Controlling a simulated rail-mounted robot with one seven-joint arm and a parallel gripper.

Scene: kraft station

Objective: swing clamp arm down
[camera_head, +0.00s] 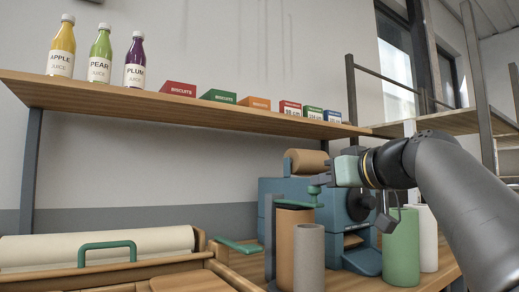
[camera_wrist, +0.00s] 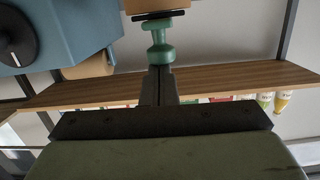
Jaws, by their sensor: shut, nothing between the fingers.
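A dark clamp arm (camera_head: 292,203) with a green knob (camera_head: 314,190) lies across the top of a brown roll (camera_head: 292,250), beside a grey post (camera_head: 270,235). In the wrist view the green knob (camera_wrist: 160,38) is straight ahead of my fingertips, with a dark bar and a brown surface behind it. My gripper (camera_head: 326,179) is at the knob's right in the head view. Its fingers (camera_wrist: 158,72) are shut and empty. The tips are at or very near the knob; I cannot tell whether they touch. The arm's hinge is not clear.
A blue machine (camera_head: 270,190) stands close behind my gripper. A grey roll (camera_head: 309,262), a green cylinder (camera_head: 401,250) and a cream cylinder (camera_head: 428,240) stand in front. A green lever (camera_head: 238,246) is at left. A wooden shelf (camera_head: 200,110) with bottles and boxes runs above.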

